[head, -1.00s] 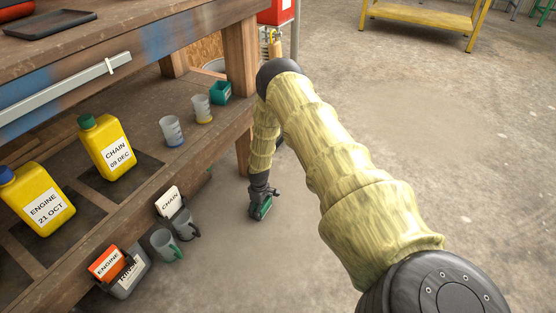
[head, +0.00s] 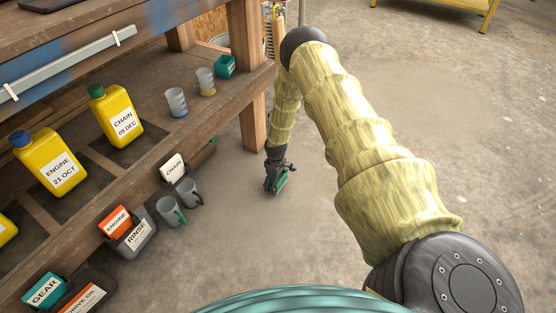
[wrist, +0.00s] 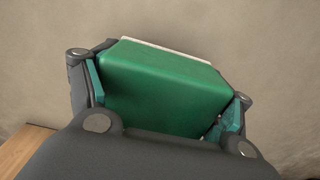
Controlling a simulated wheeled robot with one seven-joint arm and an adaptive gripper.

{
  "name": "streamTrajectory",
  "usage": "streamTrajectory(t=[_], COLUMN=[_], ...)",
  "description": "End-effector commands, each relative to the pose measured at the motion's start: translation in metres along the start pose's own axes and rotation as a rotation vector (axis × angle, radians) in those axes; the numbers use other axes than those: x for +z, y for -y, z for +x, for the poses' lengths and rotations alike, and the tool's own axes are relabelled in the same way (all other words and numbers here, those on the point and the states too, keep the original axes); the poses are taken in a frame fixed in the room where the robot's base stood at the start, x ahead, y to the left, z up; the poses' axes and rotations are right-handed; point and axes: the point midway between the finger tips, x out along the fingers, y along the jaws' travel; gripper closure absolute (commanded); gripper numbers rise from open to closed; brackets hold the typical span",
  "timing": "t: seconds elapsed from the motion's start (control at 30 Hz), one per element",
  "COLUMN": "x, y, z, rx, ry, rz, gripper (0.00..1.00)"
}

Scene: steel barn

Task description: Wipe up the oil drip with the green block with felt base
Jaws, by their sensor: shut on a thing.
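My gripper (head: 277,184) hangs low in front of the bench, to the right of the shelf edge. It is shut on the green block (wrist: 160,80), which fills the space between the fingers in the wrist view. A thin pale layer (wrist: 168,48) shows along the block's far edge, which looks like its felt base. In the head view only a small green part of the block (head: 282,184) shows at the fingers. I cannot make out the oil drip in either view.
The wooden shelf (head: 215,120) carries a yellow CHAIN jug (head: 115,115), a yellow ENGINE jug (head: 48,162), two clear cups and a teal box (head: 225,66). Concrete floor (head: 250,240) is open to the right.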

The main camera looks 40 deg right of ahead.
Motion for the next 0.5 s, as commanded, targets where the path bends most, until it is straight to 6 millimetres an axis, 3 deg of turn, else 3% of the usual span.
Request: streamTrajectory(t=[0.03,0.5], x=[-0.002,-0.002], y=[0.001,0.002], z=[-0.017,-0.057], rx=[0.0,0.0], ry=[-0.002,0.0], rz=[-0.002,-0.003], gripper=[0.58,0.58])
